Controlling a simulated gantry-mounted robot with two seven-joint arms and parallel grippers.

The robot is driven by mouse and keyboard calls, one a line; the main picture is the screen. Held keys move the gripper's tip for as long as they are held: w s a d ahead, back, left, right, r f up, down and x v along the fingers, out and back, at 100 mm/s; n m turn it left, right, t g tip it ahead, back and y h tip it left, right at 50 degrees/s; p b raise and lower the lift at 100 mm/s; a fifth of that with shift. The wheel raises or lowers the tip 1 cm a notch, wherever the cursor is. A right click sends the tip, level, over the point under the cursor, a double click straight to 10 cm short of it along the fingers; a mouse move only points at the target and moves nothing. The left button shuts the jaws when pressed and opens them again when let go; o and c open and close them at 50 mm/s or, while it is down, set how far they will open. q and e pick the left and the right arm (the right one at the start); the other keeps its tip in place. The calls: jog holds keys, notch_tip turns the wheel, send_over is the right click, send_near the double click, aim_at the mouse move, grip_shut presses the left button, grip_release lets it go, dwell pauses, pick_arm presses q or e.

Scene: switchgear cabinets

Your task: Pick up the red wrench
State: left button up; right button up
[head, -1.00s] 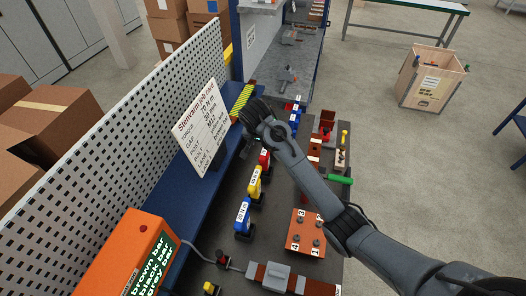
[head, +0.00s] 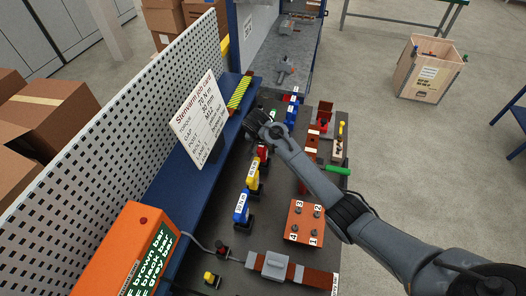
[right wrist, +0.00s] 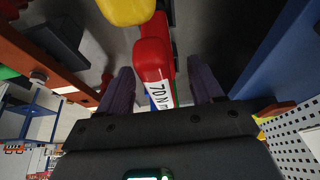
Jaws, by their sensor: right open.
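The red wrench (head: 263,152) stands in the row of coloured wrenches on the dark bench, partly hidden by my right arm in the head view. In the right wrist view the red wrench (right wrist: 153,62) has a white label reading about "70 N m". My right gripper (head: 257,120) is over the back of the row, and its fingertips are hard to make out in the head view. In the right wrist view its open fingers (right wrist: 163,88) lie on either side of the red wrench, with gaps visible. My left gripper is not in view.
Yellow (head: 253,175) and blue (head: 242,207) wrenches stand nearer in the row; more blue ones (head: 292,110) stand behind. A job card (head: 202,118) stands on the blue shelf at left. A bolt plate (head: 305,222) and a green-handled tool (head: 338,170) lie to the right.

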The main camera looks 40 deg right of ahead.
jog(key=shift+d+f, duration=0.1)
jog(key=shift+f, duration=0.1)
jog(key=shift+c, duration=0.5)
grip_shut()
jog(key=shift+r, duration=0.15)
